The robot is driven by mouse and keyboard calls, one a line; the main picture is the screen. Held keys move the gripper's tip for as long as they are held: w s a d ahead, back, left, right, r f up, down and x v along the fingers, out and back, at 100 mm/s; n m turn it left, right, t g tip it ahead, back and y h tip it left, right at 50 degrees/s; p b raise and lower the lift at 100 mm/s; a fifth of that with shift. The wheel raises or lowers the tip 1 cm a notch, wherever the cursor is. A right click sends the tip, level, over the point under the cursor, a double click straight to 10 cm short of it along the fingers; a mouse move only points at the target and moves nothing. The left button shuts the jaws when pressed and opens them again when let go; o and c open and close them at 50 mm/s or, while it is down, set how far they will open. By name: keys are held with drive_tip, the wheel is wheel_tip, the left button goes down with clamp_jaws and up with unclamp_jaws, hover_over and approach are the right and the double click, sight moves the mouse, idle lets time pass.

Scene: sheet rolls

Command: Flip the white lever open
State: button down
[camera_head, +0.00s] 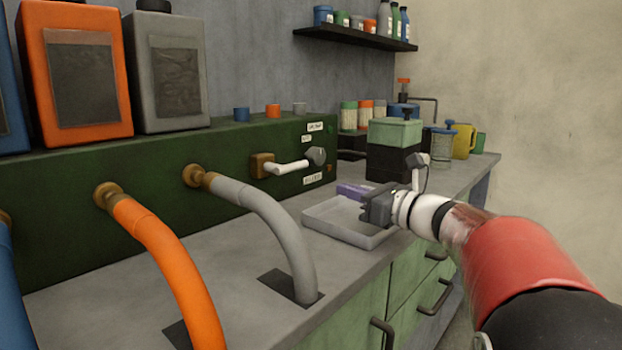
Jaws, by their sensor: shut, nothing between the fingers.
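The white lever (287,168) sits on the front of a long dark green panel box (80,205), attached at a brass fitting (262,165). It points to the right, roughly level, with its tip near a grey round knob (317,156). My gripper (368,206) is shut and empty. It is to the right of the lever and lower in the picture, over a shallow grey tray (328,222), apart from the lever. The fingertips are small and partly hard to make out.
A grey hose (270,225) and an orange hose (165,265) curve from the panel to the counter (110,305), left of the tray. Orange and grey canisters stand on the panel box. A green-lidded box (396,132) and jars stand behind my gripper.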

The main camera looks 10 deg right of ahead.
sight(304, 165)
drive_tip(key=x, duration=1)
drive_tip(key=shift+w+a+p, duration=0.15)
drive_tip(key=shift+w+p, duration=0.05)
drive_tip(key=shift+p, duration=0.1)
drive_tip(key=shift+w+r+n+b, duration=0.1)
drive_tip(key=shift+r+n+b, duration=0.35)
drive_tip(key=shift+n, duration=0.35)
drive_tip(key=n+b, duration=0.1)
drive_tip(key=r+n+b, duration=0.1)
drive_tip(key=n, duration=0.1)
drive_tip(key=shift+d+r, duration=0.2)
drive_tip(key=shift+r, duration=0.05)
drive_tip(key=s+a+r+n+b, duration=0.1)
drive_tip(key=r+n+b, duration=0.2)
drive_tip(key=n, duration=0.4)
drive_tip(key=s+a+r+n+g+b, duration=0.1)
drive_tip(key=a+r+n+b, duration=0.1)
drive_tip(key=n, duration=0.5)
drive_tip(key=shift+r+b, duration=0.4)
drive_tip(key=shift+b, duration=0.35)
drive_tip(key=shift+s+a+n, duration=0.15)
drive_tip(key=shift+n, duration=0.15)
drive_tip(key=shift+s, duration=0.1)
